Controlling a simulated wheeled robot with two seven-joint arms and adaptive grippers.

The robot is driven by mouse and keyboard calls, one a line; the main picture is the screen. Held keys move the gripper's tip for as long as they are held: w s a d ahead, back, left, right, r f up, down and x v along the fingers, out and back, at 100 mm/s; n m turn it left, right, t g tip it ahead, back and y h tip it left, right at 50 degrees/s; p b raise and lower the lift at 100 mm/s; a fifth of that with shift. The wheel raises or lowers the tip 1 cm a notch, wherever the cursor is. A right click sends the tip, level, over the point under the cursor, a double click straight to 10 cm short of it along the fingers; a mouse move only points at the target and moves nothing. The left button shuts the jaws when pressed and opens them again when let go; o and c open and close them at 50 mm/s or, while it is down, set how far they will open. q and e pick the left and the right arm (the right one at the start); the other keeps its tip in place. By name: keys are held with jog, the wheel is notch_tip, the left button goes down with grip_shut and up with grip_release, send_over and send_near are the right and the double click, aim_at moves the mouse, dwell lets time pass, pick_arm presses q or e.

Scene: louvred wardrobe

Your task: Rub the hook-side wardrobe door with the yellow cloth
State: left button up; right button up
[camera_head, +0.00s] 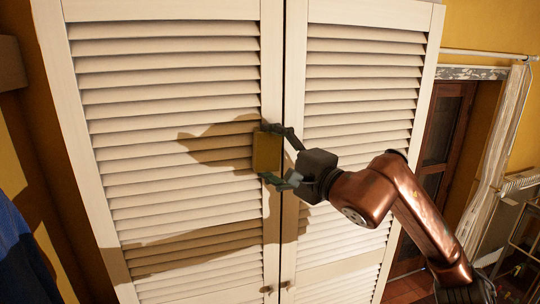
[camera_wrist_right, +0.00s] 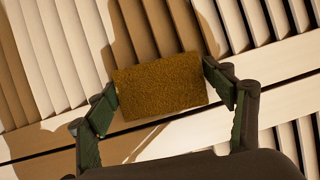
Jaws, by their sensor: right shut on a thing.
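The white louvred wardrobe has a left door (camera_head: 170,110) and a right door (camera_head: 360,90), both standing shut with a narrow dark gap between them. Small metal fittings (camera_head: 267,289) sit low at the gap; I cannot tell which door bears the hook. My right gripper (camera_head: 268,154) is shut on the yellow cloth (camera_head: 264,152), a small block-like pad in front of the left door's inner edge. In the wrist view the cloth (camera_wrist_right: 160,87) sits between both fingertips, before slats and door edge. Whether it touches the door is unclear. My left gripper is out of view.
A brown doorway (camera_head: 445,130) and a radiator (camera_head: 520,183) stand right of the wardrobe. A blue item (camera_head: 20,255) is at the lower left edge. The door faces around the cloth are clear, with only shadows on them.

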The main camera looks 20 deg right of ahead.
jog(key=shift+r, duration=0.35)
jog(key=shift+w+d+f, duration=0.1)
jog(key=shift+d+f, duration=0.05)
jog(key=shift+d, duration=0.6)
jog(key=shift+d+b, duration=0.45)
jog(key=shift+d, duration=0.9)
jog(key=shift+s+b, duration=0.45)
jog(key=shift+s, duration=0.2)
jog(key=shift+s+b, duration=0.85)
jog(key=shift+s, duration=1.55)
